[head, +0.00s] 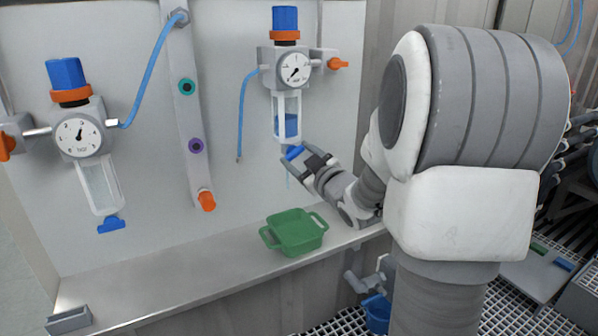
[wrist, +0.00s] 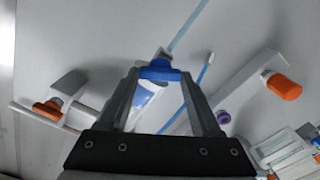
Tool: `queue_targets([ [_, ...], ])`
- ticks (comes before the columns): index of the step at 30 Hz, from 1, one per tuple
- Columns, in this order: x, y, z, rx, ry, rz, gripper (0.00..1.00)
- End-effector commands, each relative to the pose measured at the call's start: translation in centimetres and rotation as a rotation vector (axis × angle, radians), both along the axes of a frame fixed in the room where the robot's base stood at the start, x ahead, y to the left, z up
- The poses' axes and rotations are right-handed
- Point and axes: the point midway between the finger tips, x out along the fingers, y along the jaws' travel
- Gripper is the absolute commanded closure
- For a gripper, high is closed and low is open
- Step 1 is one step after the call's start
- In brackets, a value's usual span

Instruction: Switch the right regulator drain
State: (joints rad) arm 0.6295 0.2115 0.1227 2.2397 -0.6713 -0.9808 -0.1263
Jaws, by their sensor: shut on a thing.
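The right regulator (head: 292,70) hangs on the panel, with a blue knob on an orange ring, a round dial and a clear bowl (head: 287,108) with blue liquid low in it. Its blue drain (head: 294,152) sits under the bowl. My gripper (head: 302,161) reaches in from the lower right and is shut on the drain. In the wrist view the blue drain (wrist: 160,71) lies between the fingertips (wrist: 160,77).
The left regulator (head: 80,136) has an empty-looking bowl and its own blue drain (head: 111,224). A green tray (head: 295,234) stands on the metal ledge (head: 190,274) below my gripper. A grey strip with coloured ports (head: 188,110) and a blue hose (head: 243,110) lie left of the right regulator.

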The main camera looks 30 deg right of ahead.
Motion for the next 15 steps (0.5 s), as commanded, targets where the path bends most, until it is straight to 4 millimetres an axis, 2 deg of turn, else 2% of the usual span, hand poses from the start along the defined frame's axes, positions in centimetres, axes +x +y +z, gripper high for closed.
queue_targets([
  [2,0.06,0.12,-0.55,-0.076,-0.007,0.002,0.91],
  [15,0.05,0.22,-0.21,-0.489,-0.019,0.001,0.91],
])
